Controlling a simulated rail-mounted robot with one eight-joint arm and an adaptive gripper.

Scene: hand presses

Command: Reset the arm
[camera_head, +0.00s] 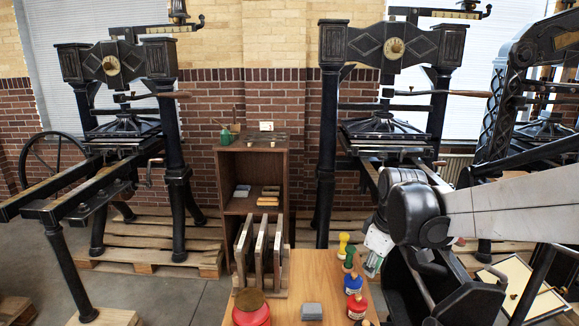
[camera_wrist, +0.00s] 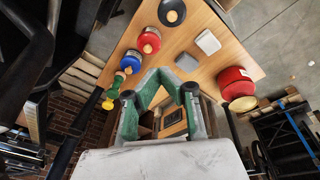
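My gripper (camera_head: 375,252) hangs from my arm at the right in the head view, beside the right edge of the wooden table. In the wrist view my gripper's green-and-grey fingers (camera_wrist: 164,84) stand apart with a gap between them. No object shows in that gap. The wooden table (camera_wrist: 120,28) lies beyond the fingertips, and the fingers do not visibly touch anything on it.
Wooden racks (camera_head: 259,253) stand behind. Black presses (camera_head: 120,125) surround it. Floor at left (camera_head: 170,290) is partly clear.

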